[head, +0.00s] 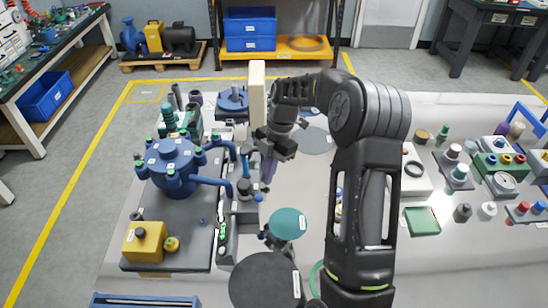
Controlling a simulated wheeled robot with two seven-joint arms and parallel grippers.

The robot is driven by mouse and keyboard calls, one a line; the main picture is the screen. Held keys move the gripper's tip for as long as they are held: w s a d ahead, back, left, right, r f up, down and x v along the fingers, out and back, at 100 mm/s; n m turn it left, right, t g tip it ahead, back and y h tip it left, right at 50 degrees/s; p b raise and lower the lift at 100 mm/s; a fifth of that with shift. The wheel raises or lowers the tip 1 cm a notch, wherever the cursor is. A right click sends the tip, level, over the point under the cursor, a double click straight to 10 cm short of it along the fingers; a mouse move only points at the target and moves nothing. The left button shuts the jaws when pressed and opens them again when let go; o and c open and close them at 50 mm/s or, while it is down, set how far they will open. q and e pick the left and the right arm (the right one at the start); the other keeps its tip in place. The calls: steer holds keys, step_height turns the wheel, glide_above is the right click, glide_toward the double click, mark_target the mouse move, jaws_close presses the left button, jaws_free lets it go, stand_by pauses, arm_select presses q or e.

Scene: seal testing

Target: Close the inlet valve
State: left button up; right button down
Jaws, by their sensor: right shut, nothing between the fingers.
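A blue vessel (172,167) with several capped ports stands on a dark grey plate (190,222) at left. Two blue pipes (210,181) run from it to the right, towards a row of small grey and blue fittings (244,190). I cannot tell which fitting is the inlet valve; part of this row is hidden behind my gripper. My right gripper (266,146) is shut and empty, pointing down beside the upper end of this row. A purple part (268,173) shows just below it. I cannot tell whether they touch. My left gripper is out of view.
A yellow block (144,241) sits at the plate's front. A teal disc (288,223) and a dark round disc (265,280) lie nearer. Several small parts and trays (422,221) fill the right side.

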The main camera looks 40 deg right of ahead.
mark_target(251, 193)
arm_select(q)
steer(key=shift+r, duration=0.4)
arm_select(e)
steer(key=a, duration=0.2)
steer(key=shift+s+a+f, duration=0.15)
steer(key=shift+s+a, duration=0.05)
steer(key=shift+a, duration=0.1)
